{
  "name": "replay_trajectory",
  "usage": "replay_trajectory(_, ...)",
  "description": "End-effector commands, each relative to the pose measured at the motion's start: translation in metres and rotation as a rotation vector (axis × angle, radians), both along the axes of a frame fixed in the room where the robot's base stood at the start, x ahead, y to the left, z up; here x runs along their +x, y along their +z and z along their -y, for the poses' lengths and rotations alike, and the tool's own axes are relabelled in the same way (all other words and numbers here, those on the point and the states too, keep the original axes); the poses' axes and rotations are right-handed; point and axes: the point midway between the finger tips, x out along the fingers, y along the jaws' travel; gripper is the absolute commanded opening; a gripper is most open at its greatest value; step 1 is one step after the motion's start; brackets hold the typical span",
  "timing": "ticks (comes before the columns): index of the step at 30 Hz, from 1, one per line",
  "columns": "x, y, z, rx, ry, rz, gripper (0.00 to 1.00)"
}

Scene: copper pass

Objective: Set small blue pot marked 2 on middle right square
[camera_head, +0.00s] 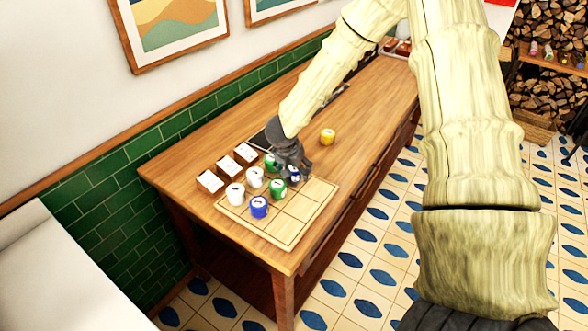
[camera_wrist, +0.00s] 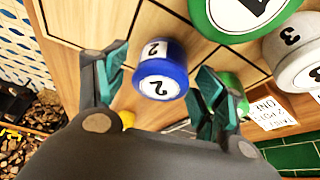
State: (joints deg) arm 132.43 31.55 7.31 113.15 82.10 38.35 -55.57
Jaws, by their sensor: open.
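The small blue pot (camera_wrist: 161,70), with a white label marked 2, stands between the spread fingers of my gripper (camera_wrist: 160,72) in the wrist view. Board lines show around it, and its base appears to rest on the board. In the head view the blue pot (camera_head: 294,175) is partly hidden by my gripper (camera_head: 292,168), which reaches down at the board's far side. The gripper is open, with gaps visible between its fingers and the pot. The wooden board of squares (camera_head: 288,234) has bare squares toward the front and right.
A yellow pot (camera_head: 327,137) stands apart on the wooden counter (camera_head: 372,100). Small brown boxes with white cards (camera_head: 210,182) line the wall side.

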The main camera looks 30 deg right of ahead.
Motion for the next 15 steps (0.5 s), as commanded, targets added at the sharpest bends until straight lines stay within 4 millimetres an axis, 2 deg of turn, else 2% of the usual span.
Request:
replay_trajectory(8,0.0,0.009,-0.002,0.0,0.002,0.002,0.69)
replay_trajectory(15,-0.007,0.036,-0.011,0.0,0.0,0.003,0.69)
